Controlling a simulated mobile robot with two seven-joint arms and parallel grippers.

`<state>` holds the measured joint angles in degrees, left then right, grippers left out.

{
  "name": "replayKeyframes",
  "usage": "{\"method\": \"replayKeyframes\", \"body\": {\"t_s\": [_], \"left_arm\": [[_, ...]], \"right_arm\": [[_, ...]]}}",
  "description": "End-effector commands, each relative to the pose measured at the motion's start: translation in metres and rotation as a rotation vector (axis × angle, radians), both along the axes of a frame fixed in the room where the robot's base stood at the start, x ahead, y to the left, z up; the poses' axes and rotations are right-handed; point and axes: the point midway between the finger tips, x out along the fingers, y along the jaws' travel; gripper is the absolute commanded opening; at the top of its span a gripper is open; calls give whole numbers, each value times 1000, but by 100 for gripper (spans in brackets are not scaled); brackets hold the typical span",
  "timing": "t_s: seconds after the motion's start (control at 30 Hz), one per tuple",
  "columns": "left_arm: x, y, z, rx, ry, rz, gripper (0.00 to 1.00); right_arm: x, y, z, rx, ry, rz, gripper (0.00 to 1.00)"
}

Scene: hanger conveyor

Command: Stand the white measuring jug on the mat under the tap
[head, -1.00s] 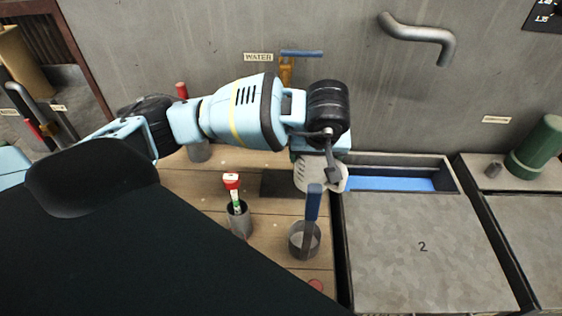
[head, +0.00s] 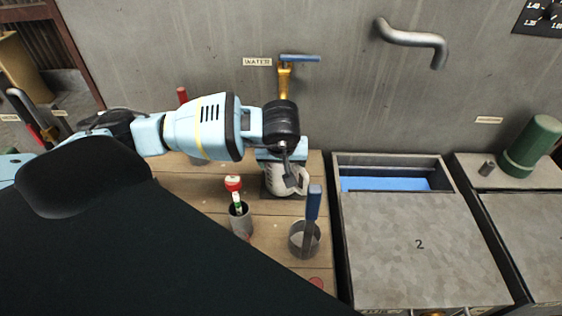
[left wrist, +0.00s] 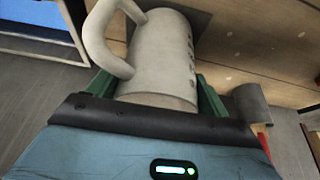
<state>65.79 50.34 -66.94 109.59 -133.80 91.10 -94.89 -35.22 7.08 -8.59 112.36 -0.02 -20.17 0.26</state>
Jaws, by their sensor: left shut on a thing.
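The white measuring jug (head: 273,180) is below the brass tap (head: 285,80) with the blue handle, on the bench's back part. My left gripper (head: 284,162) is shut on the jug. In the left wrist view the green fingers (left wrist: 158,92) lie on either side of the jug's body (left wrist: 165,55), with its handle free at the left. I cannot tell whether the jug's base touches the mat. My right gripper is out of view.
A grey cup (head: 240,222) holding a red-topped stick and a round container (head: 302,242) with a blue-handled tool stand in front on the wooden bench. The lidded bin marked 2 (head: 420,250), with a blue opening, is right of the bench. The wall is close behind.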

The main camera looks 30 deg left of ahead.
Motion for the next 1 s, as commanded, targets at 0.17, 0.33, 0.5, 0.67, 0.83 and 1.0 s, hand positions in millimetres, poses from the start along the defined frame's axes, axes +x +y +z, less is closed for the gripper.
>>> {"method": "replayKeyframes", "body": {"t_s": [0.17, 0.33, 0.5, 0.67, 0.83, 1.0], "left_arm": [[2, 0, 3, -1, -8, -1, 30], [1, 0, -1, -1, -6, -1, 30], [0, 0, -3, 0, -1, 0, 96], [0, 0, -3, 0, -1, 0, 100], [1, 0, 1, -1, -3, -1, 100], [-5, -4, 20, -1, -6, -3, 100]], "right_arm": [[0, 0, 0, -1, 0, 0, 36], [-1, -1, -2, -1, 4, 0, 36], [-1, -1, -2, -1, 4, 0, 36], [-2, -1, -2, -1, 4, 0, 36], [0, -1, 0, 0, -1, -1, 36], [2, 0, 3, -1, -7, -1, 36]]}}
